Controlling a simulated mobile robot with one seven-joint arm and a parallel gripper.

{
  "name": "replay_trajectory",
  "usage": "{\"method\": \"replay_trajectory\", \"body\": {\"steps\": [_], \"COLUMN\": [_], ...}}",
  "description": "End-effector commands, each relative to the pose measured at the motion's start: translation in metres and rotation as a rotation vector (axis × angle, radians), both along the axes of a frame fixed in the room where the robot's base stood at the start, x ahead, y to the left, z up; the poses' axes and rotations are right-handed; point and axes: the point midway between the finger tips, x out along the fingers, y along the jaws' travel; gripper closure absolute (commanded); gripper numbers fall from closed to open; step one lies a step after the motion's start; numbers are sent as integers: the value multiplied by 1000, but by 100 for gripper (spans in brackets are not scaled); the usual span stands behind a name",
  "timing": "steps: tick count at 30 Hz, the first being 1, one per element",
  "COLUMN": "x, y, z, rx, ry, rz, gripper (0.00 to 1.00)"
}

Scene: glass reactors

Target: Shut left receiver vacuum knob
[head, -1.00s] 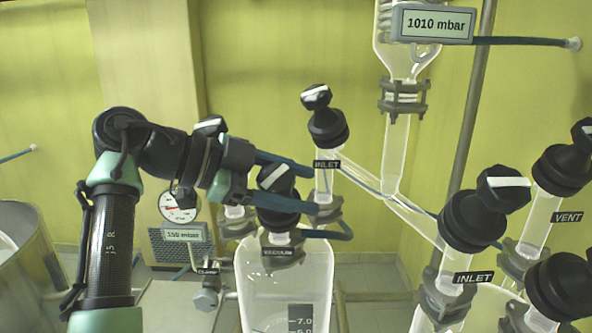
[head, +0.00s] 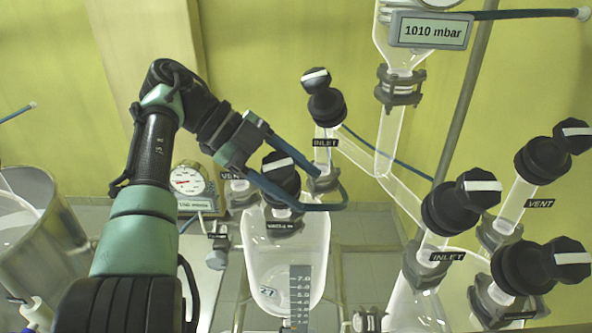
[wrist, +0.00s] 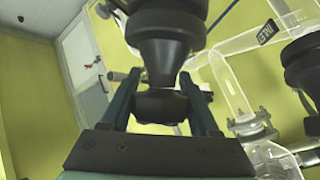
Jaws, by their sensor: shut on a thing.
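The left receiver's vacuum knob (head: 281,170) is black with a white bar, on a black valve body above the label reading VACUUM (head: 284,226). The white bar slants slightly up to the right. My gripper (head: 292,176) reaches it from the left, with one finger on each side of the knob. In the wrist view my gripper (wrist: 160,98) is shut on the black knob (wrist: 161,106), which sits between its two fingers. The fingers partly hide the knob's sides. The clear receiver vessel (head: 288,265) with a volume scale hangs below.
An INLET valve (head: 325,105) stands just behind right of the vacuum knob. Other black INLET (head: 455,210) and VENT (head: 548,158) valves stand at the right. A gauge (head: 190,180) and a steel vessel (head: 45,215) are at the left. Glass tubing runs close by.

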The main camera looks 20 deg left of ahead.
Motion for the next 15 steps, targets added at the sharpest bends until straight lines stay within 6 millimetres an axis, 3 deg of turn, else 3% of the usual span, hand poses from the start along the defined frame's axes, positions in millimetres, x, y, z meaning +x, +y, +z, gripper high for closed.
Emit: {"method": "replay_trajectory", "body": {"steps": [10,11,15], "x": [0,0,0], "y": [0,0,0], "z": [-3,-3,-2], "rx": [3,3,3], "ry": [3,4,2], "rz": [-3,-2,-2], "gripper": [94,36,11]}}
